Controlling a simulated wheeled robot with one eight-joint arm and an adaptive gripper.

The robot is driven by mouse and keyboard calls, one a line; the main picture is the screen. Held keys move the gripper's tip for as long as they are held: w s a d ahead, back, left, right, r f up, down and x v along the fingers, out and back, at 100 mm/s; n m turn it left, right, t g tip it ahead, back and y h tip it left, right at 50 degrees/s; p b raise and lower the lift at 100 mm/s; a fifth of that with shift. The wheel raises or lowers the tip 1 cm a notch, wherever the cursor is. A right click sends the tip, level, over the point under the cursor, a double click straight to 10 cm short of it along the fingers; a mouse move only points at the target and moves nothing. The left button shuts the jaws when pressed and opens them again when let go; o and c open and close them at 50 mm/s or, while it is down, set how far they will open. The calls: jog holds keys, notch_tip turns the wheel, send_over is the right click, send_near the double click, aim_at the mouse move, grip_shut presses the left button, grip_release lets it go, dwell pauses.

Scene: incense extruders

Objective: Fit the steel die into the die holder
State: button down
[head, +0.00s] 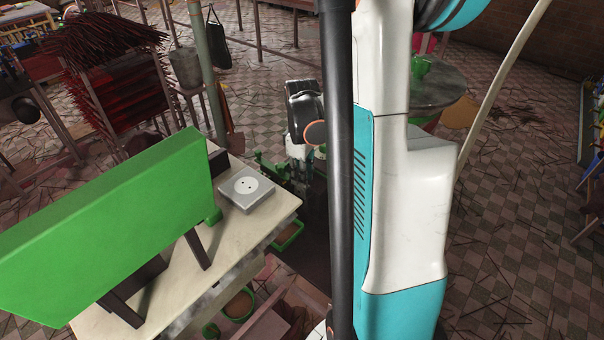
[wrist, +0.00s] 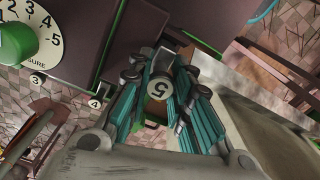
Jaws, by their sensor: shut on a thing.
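My gripper (wrist: 160,92) is shut, with its teal and grey fingers closed around a small piece in the wrist view. A round pale face marked 5 (wrist: 158,88) shows between the fingers; this appears to be the steel die, mostly hidden by them. In the head view my gripper (head: 298,172) hangs beyond the right end of the pale bench, partly behind my dark column, and the held piece cannot be made out. I cannot pick out the die holder for certain in either view.
A grey square block with a white disc (head: 246,187) sits on the bench (head: 170,285) beside a large green panel (head: 110,225). The wrist view shows a dial (wrist: 22,32) and small tags 3 (wrist: 38,79) and 4 (wrist: 95,103).

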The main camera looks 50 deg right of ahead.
jog(key=shift+f+b, duration=0.5)
jog(key=shift+f, duration=0.15)
dwell(0.3)
jog(key=c, duration=1.4)
grip_release()
jog(key=shift+o, duration=0.2)
jog(key=shift+r, duration=0.15)
jog(key=shift+r, duration=3.65)
